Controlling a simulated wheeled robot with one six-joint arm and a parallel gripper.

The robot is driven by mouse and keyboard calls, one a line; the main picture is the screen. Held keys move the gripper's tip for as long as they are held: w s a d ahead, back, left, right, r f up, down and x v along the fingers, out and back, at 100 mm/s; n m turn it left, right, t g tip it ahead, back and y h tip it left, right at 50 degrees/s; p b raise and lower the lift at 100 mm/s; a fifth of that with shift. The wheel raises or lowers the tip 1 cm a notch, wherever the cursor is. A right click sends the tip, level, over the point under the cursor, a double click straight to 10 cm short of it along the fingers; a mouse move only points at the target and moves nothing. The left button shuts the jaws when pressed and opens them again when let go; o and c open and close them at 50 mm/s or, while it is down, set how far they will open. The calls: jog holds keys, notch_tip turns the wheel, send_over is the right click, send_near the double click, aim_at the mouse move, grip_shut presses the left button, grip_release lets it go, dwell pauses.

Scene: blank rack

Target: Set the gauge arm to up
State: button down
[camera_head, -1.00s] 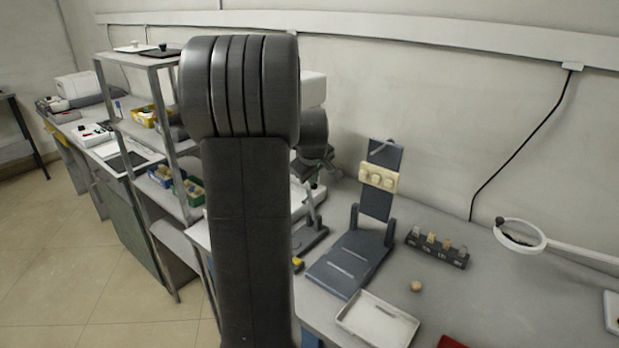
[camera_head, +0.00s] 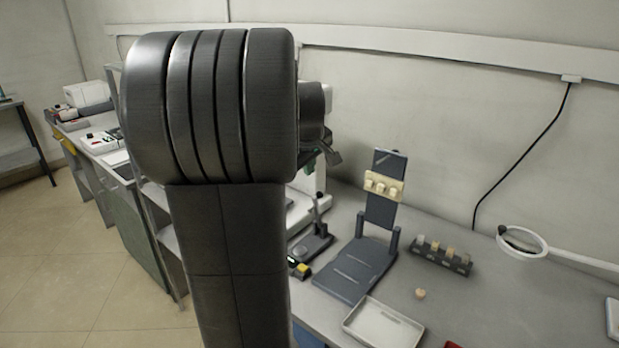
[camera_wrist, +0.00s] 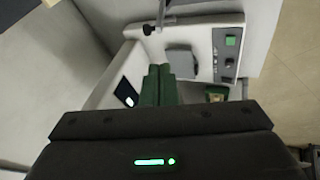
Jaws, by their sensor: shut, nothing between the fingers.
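My gripper (camera_wrist: 159,68) shows in the wrist view as two green fingers, shut together and empty. They point at a white machine (camera_wrist: 200,30) with a grey square pad and a grey side panel bearing a green button. A thin grey bar with a black knob (camera_wrist: 148,30) lies past the fingertips, apart from them in the picture. In the head view, a small dark-based stand (camera_head: 312,246) carries a short upright lever with a black tip. I cannot tell for certain which part is the gauge arm. My arm hides much of the machine there.
A blue-grey hinged stand (camera_head: 355,268) with cream knobs, a dark block rack (camera_head: 442,257), a white tray (camera_head: 382,324), a small tan ball (camera_head: 420,294) and a ring magnifier (camera_head: 522,241) occupy the bench. Some bare bench lies right of the tray.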

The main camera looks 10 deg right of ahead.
jog(key=shift+s+r, duration=0.25)
jog(key=shift+r, duration=0.2)
send_over(317, 197)
jog(key=s+a, duration=0.2)
jog(key=a, duration=0.1)
notch_tip(317, 197, down, 8)
jog(key=w+d+f, duration=0.1)
jog(key=d+f+b, duration=0.1)
jog(key=shift+w+d+f, duration=0.2)
jog(key=shift+w+d, duration=0.15)
jog(key=shift+w, duration=0.05)
jog(key=shift+w+d, duration=0.1)
